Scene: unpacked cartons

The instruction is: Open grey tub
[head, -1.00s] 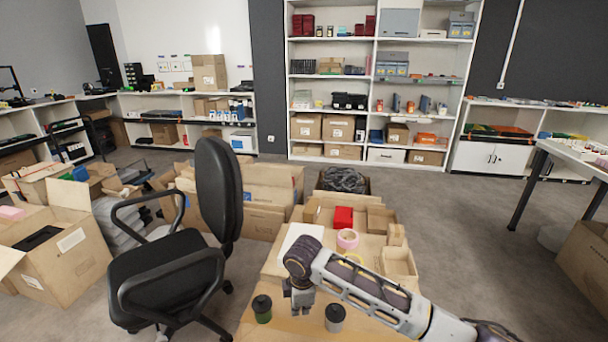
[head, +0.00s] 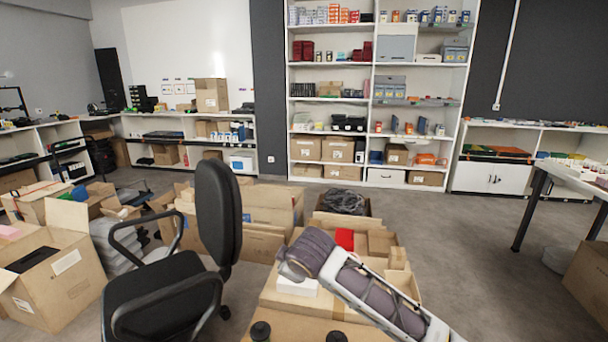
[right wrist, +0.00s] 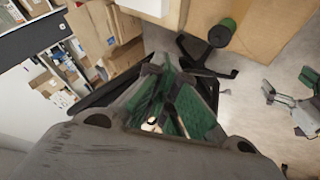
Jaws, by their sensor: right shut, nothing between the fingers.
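The grey tub (head: 337,337) shows only its dark lid at the bottom edge of the head view; its body is cut off. A second, green tub (head: 260,331) stands to its left, also with only its dark lid in view. The right wrist view shows the green tub (right wrist: 222,32) on the tan table top. My right arm comes in from the right, with its hand above the table, behind the tubs. My right gripper (right wrist: 165,110) is shut and empty, apart from the green tub. I cannot make out the grey tub in the right wrist view.
A table (head: 290,325) holds cardboard boxes, a red box (head: 344,239) and a white box (head: 297,285), partly behind my arm. A black office chair (head: 165,290) stands close on the left. Open cartons (head: 50,280) lie further left.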

